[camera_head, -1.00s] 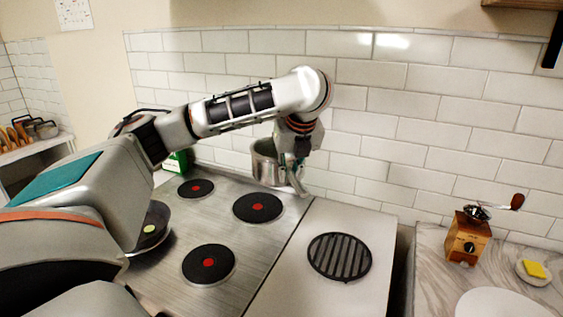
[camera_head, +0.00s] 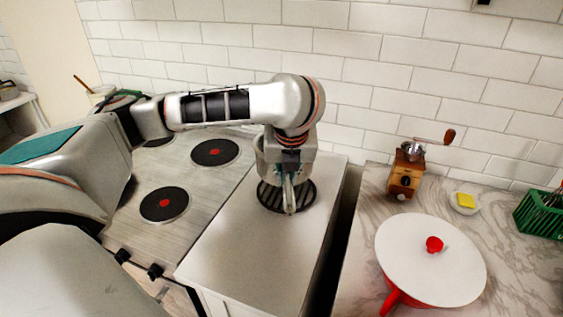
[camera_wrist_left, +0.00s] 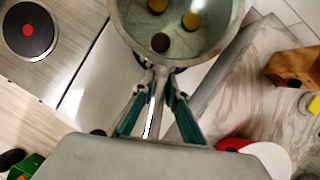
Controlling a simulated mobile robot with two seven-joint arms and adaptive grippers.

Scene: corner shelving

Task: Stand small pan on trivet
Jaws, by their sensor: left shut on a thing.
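The small pan (camera_head: 263,162) is a grey metal pot, mostly hidden behind my left wrist in the head view. In the left wrist view its open bowl (camera_wrist_left: 205,48) holds three small yellow-olive round things. My left gripper (camera_head: 289,192) is shut on the pan's handle; in the left wrist view the fingers (camera_wrist_left: 152,100) lie on either side of it. The trivet (camera_head: 268,198) is a dark round slatted grate on the pale counter, under and in front of the pan. I cannot tell whether the pan touches it. My right gripper is out of view.
The stove's burners (camera_head: 215,152) lie left of the trivet. To the right, past a dark gap, a marble counter bears a wooden grinder (camera_head: 405,178), a yellow block on a dish (camera_head: 465,202), a green basket (camera_head: 540,213) and a red pot with white lid (camera_head: 430,258). White tiles close the back.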

